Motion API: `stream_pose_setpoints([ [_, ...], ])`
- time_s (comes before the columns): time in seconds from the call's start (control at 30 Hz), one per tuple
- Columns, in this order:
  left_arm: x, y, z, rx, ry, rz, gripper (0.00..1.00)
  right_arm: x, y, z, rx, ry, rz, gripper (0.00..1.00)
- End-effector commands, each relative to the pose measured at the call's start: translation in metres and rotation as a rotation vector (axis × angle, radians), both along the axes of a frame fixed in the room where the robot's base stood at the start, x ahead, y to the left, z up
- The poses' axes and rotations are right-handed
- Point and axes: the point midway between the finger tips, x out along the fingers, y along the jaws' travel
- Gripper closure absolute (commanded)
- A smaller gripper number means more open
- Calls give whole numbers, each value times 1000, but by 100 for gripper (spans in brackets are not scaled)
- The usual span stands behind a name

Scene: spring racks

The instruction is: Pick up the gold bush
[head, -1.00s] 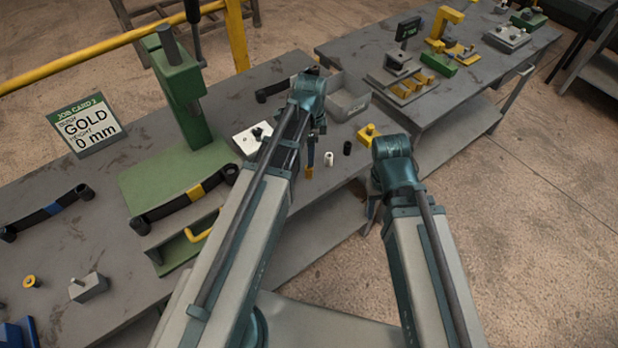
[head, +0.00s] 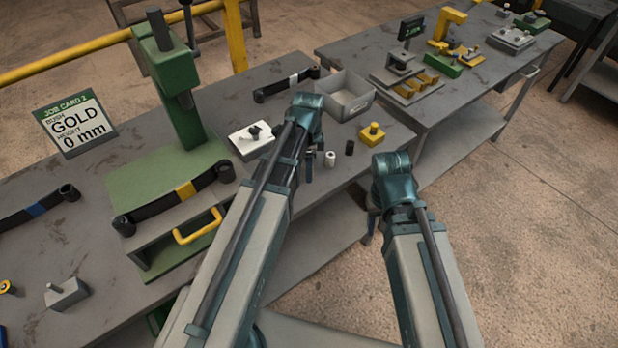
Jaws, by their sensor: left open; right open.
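My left gripper (head: 309,174) points down at the front edge of the bench, left of a white bush (head: 330,159) and a black bush (head: 349,148). Its jaws are open, though mostly hidden by the wrist. No gold bush shows clearly beside these two; the gripper covers the spot just left of the white one. A small gold ring-shaped part (head: 6,287) lies at the far left edge, partly cut off. My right gripper (head: 371,228) is open, mostly hidden under its wrist, off the bench's front edge. A job card (head: 75,126) reads GOLD, 0 mm.
A green press (head: 172,95) stands on the bench. Springs with yellow (head: 186,190), blue (head: 36,209) and white (head: 293,79) bands lie around it. A white block (head: 250,142), a grey bin (head: 345,97) and a yellow block (head: 372,133) surround my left wrist. A second bench (head: 462,82) stands right.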

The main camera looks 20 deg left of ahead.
Motion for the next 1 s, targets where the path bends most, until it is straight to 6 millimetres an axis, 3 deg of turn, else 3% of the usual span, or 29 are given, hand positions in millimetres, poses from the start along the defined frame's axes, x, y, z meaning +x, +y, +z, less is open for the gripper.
stream_pose_setpoints([
  [0.27, 0, 0, -2, 0, 0, 0, 35, 0, 0, -2, 0, 0, 0, 50],
  [0.63, 0, 0, -2, 0, 0, 0, 100, 0, 0, -2, 0, 0, 0, 50],
  [1.0, 0, -2, 4, 0, 0, 0, 100, 0, 0, 4, 0, 0, 0, 50],
])
